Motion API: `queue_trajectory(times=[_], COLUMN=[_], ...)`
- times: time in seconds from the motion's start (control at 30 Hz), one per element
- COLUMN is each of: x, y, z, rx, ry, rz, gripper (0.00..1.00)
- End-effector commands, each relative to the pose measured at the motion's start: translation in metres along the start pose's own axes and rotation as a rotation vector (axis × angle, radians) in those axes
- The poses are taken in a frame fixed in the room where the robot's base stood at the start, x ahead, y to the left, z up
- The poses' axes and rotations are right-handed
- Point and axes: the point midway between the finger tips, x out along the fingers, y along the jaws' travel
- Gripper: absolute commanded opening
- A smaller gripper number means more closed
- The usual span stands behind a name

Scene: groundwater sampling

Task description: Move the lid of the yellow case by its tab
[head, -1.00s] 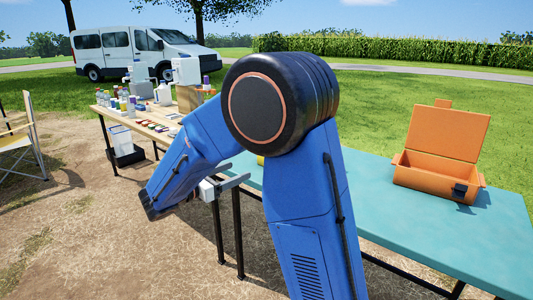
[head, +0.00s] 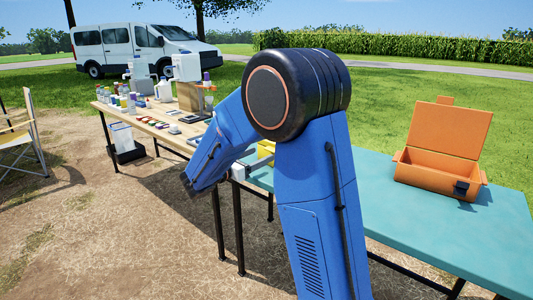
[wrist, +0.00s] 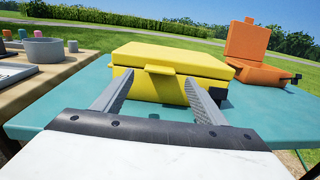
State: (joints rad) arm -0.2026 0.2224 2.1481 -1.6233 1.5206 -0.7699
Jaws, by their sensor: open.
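The yellow case (wrist: 160,88) stands on the teal table with its lid (wrist: 175,58) down. The lid's tab (wrist: 160,70) sticks out from the lid's front edge, toward me. My gripper (wrist: 157,79) is open, its two fingers pointing at the case front, one on each side of the tab. Nothing is between the fingers except the view of the tab and case. I cannot tell how far the fingertips are from the case. In the head view only a small part of the yellow case (head: 266,148) shows, the rest hidden behind my arm.
An orange case (head: 436,170) with its lid open stands on the right of the teal table (head: 385,212). A wooden table (head: 158,130) with bottles and containers stands to the left. A grey bowl (wrist: 44,51) shows there in the wrist view.

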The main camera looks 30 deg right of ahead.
Motion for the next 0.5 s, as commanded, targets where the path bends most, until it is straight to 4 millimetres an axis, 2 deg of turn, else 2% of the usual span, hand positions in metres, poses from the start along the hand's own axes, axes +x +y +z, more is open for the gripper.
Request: queue_trajectory(times=[0.2, 0.5], x=[0.032, 0.049], y=[-0.001, 0.000], z=[0.000, 0.000], rx=[0.000, 0.000], ry=[-0.001, 0.000], rz=[-0.002, 0.000], gripper=[0.66, 0.66])
